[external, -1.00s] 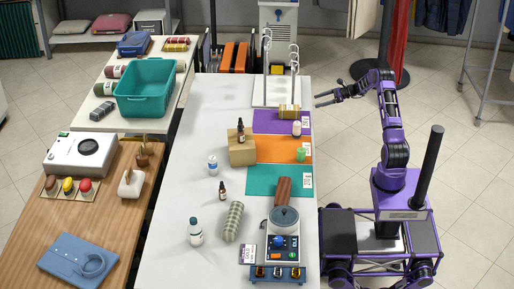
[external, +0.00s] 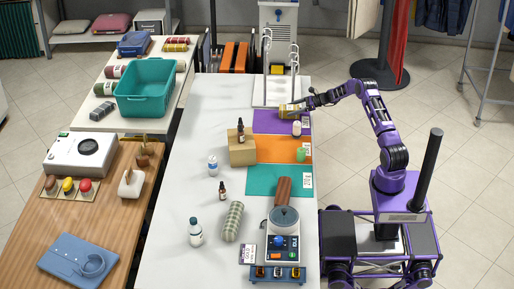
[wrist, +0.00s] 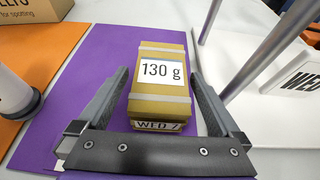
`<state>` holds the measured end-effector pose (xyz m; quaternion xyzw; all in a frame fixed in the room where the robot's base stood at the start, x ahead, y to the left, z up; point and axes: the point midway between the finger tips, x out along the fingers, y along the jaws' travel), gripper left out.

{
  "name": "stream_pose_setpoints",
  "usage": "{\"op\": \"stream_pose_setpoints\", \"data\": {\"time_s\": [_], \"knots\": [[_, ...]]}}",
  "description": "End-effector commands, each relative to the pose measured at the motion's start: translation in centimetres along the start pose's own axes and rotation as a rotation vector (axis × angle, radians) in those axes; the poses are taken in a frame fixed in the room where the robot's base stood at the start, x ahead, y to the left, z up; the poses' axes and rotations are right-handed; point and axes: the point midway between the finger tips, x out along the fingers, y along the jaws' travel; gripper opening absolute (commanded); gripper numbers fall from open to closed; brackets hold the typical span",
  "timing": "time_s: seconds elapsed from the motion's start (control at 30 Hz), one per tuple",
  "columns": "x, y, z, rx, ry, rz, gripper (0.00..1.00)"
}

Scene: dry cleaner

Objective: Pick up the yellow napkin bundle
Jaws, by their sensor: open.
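The yellow napkin bundle (wrist: 158,88) lies on the purple mat (wrist: 90,75). In the wrist view it is a yellow block with two pale bands, a "130 g" label on top and a "WED 7" label on its near end. My gripper (wrist: 160,85) is open, with one finger along each side of the bundle and small gaps visible at both sides. In the external view the bundle (external: 286,112) is partly covered by my gripper (external: 299,106), which reaches it from the right at the far end of the white table.
Metal posts (wrist: 265,58) rise from a white base to the right, with a "WED" sign (wrist: 300,72). A cardboard box (wrist: 35,8) stands at the upper left.

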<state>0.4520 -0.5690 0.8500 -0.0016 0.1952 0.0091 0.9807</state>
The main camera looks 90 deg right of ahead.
Motion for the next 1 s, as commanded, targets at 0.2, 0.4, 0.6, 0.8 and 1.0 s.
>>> {"op": "stream_pose_setpoints", "data": {"time_s": [0.2,0.4,0.6,0.8,1.0], "knots": [[1.8,0.0,0.0,0.0,0.0,-0.001,1.0],[1.8,0.0,0.0,0.0,0.0,-0.001,0.98],[1.8,0.0,0.0,0.0,0.0,-0.001,0.62],[1.8,0.0,0.0,0.0,0.0,-0.001,0.26],[1.8,0.0,0.1,0.0,-0.001,-0.001,0.15]]}}
